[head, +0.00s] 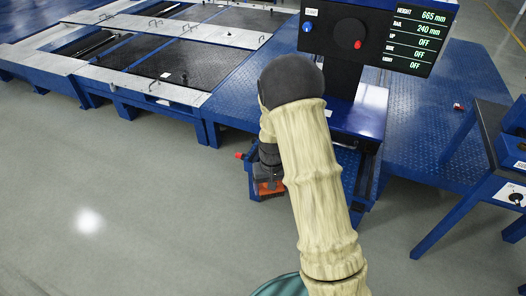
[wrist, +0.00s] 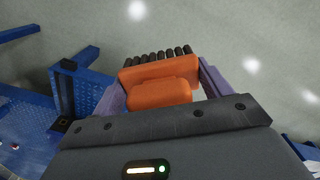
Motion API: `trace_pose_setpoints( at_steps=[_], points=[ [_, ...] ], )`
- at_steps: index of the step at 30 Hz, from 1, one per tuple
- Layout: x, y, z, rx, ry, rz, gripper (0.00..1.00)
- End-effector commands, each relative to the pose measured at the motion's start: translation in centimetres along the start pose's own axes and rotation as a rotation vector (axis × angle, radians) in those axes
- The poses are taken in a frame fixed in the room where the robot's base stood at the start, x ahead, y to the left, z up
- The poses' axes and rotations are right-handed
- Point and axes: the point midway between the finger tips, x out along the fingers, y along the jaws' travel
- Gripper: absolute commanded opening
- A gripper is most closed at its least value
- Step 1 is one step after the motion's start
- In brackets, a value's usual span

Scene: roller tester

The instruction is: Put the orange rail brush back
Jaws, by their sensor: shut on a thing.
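The orange rail brush (wrist: 158,94) is between the two fingers of my gripper (wrist: 158,88) in the wrist view, with its dark bristles pointing away from the gripper. My gripper is shut on it. In the head view the brush (head: 268,187) shows as a small orange patch below my gripper (head: 268,178), beside the blue stand under the display. My arm hides part of that stand. The brush is in the air over or near the grey floor; its exact height I cannot tell. No place for the brush is clearly seen.
A display panel (head: 385,30) with a knob stands on a blue console behind my arm. A blue roller platform (head: 150,60) fills the back left. A blue bench (head: 490,160) stands at the right. The grey floor (head: 120,200) at the left is clear.

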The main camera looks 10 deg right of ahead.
Motion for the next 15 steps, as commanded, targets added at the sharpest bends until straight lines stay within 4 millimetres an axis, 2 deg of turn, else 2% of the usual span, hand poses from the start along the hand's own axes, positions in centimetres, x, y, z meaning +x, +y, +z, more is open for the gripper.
trace_pose_setpoints(
  at_steps=[4,15],
  points=[
    [0.00,1.14,-0.01,0.023,0.000,0.000,0.56],
    [-0.02,1.29,0.03,0.023,-0.003,0.003,0.56]
  ],
)
